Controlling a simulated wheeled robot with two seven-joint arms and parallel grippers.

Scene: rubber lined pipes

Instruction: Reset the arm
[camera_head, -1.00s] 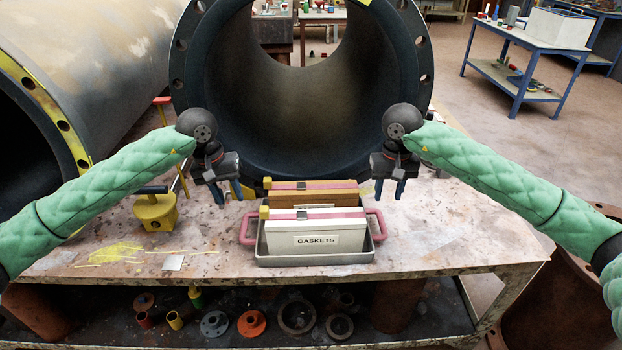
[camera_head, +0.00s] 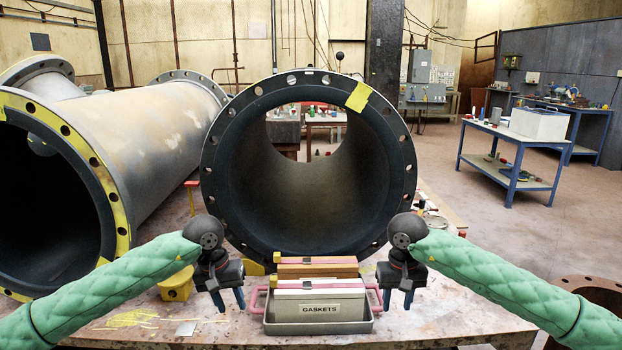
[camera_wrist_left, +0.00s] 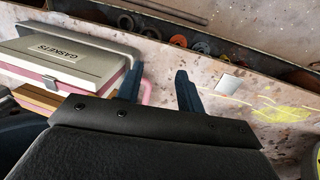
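My left gripper (camera_head: 229,299) hangs with its blue fingers pointing down, left of the gaskets tray, above the table. My right gripper (camera_head: 398,300) hangs in the same way to the right of the tray. Its two fingers are apart and empty. Both arms are in green quilted sleeves and come in from the two sides.
A yellow block (camera_head: 176,288) sits at left. A large flanged pipe (camera_head: 262,215) stands behind. Floor at right is open around a blue bench (camera_head: 510,160).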

